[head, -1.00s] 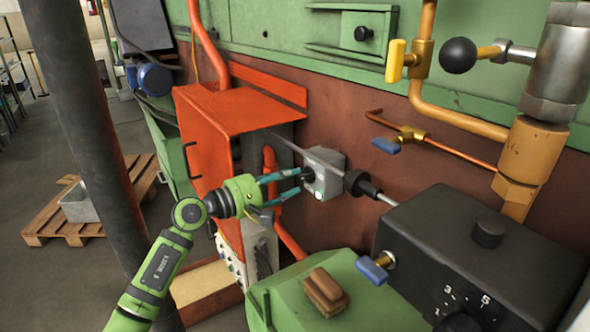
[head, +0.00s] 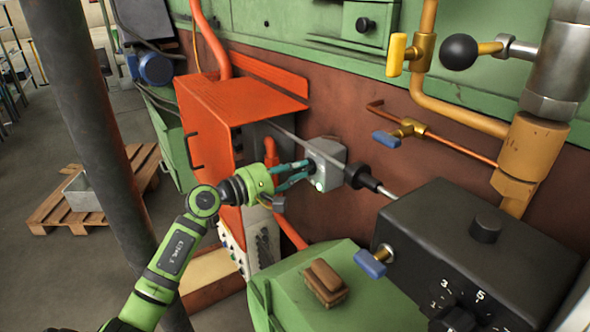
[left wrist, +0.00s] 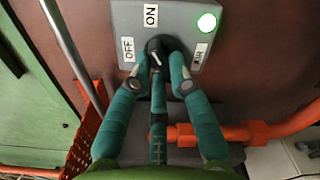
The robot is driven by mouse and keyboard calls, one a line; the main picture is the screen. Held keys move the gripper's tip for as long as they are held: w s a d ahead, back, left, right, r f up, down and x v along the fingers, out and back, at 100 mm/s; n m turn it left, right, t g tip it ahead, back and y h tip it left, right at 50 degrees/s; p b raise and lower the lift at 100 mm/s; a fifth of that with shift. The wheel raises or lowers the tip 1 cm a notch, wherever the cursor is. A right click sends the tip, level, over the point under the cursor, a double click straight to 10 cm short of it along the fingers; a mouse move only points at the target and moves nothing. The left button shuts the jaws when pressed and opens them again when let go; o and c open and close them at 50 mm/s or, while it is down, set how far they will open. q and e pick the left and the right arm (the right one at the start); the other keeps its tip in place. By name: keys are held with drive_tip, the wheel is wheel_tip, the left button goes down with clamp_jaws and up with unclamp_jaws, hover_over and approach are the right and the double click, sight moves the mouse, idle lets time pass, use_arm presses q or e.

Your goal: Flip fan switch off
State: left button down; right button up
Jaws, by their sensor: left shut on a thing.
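The fan switch is a grey box (head: 328,158) on the brown furnace wall, at the end of my left arm in the head view. In the left wrist view its face (left wrist: 120,18) carries an ON label (left wrist: 151,15) at the top, an OFF label (left wrist: 128,49) at left and a lit lamp (left wrist: 207,22). A black knob (left wrist: 159,45) sits in the middle, with a pale mark; which label it points to is hard to tell. My left gripper (head: 302,171) has its teal fingers shut around the knob, partly hiding it. My right gripper is out of view.
An orange cabinet (head: 238,100) and orange pipe stand just left of the box. A black-handled rod (head: 372,183) is close on its right. A black control box (head: 480,245) and a green housing (head: 300,285) with a brown brush-like block (head: 325,282) are nearer.

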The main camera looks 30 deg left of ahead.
use_arm(q)
drive_tip(key=shift+a+f+n+p, duration=0.1)
drive_tip(key=shift+n+p, duration=1.4)
drive_tip(key=shift+n, duration=4.3)
drive_tip(key=c, duration=1.1)
unclamp_jaws()
drive_tip(key=shift+c, duration=0.2)
drive_tip(key=shift+f, duration=0.1)
drive_tip(key=v, duration=1.2)
